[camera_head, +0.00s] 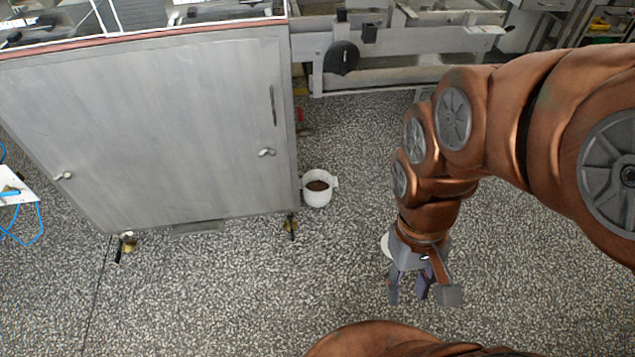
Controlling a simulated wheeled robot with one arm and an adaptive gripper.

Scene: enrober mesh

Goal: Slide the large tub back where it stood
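A white tub (317,199) with a handle-like tab on its right and dark brown contents stands upright on the speckled floor. It is beside the right lower corner of the steel cabinet. My gripper (422,292) is to the right of the tub and nearer to me, clear of it. A white rounded edge (385,246) shows just left of my gripper's wrist. The rest of it is hidden behind the gripper, so I cannot tell what it is.
The steel cabinet (150,130) stands on feet at the left, with a steel machine frame (400,75) behind at the right. A white stand with blue tubing (30,225) is at the far left edge. Open floor (230,290) lies in front of the cabinet.

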